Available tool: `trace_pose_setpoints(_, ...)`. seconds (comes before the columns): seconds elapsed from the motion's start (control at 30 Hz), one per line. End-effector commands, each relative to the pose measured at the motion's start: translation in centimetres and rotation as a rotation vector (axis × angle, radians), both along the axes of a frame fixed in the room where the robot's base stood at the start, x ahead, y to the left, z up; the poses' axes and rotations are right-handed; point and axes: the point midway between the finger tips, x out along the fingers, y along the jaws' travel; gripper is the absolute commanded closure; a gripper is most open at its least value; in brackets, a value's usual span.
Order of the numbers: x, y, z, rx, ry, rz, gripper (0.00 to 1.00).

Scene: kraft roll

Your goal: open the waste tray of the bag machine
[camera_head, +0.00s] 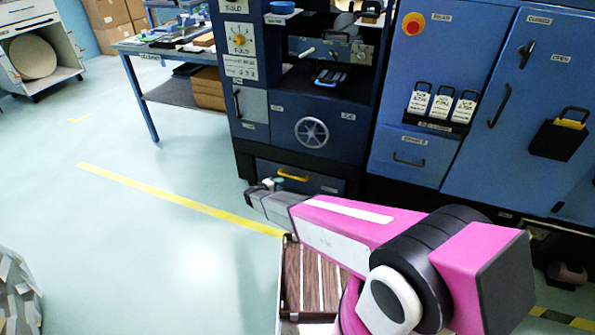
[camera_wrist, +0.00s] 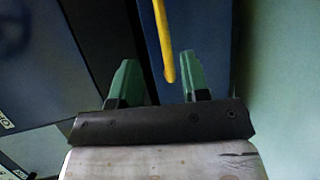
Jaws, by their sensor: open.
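The waste tray (camera_head: 322,183) is a low blue drawer front at the bottom of the blue bag machine, with a yellow bar handle (camera_head: 292,176). It looks shut. My gripper (camera_head: 268,184) is low at the left end of this front, close to the handle. In the wrist view the yellow handle (camera_wrist: 162,35) runs down between the two green fingers of my gripper (camera_wrist: 158,78), nearer the right finger. The fingers are apart and hold nothing. Whether the handle is within their depth or just beyond cannot be told. The blue front (camera_wrist: 207,35) shows behind it.
A handwheel (camera_head: 312,132) is on the panel above the tray. A slatted wooden surface (camera_head: 312,280) lies below my arm. A workbench (camera_head: 165,55) stands at the back left. The floor left of the machine is clear, with a yellow line (camera_head: 180,199).

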Motion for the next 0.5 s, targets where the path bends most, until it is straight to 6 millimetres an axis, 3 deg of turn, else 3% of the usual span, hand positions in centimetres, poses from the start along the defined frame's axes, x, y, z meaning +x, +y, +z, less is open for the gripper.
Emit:
trace_pose_setpoints(0.03, 0.2, 1.0, -0.7, -0.013, -0.009, 0.021, 0.58)
trace_pose_setpoints(0.17, 0.5, 1.3, -0.9, -0.025, -0.022, 0.039, 0.58)
trace_pose_setpoints(0.5, 4.3, -2.2, -1.9, -0.024, -0.021, 0.035, 0.58)
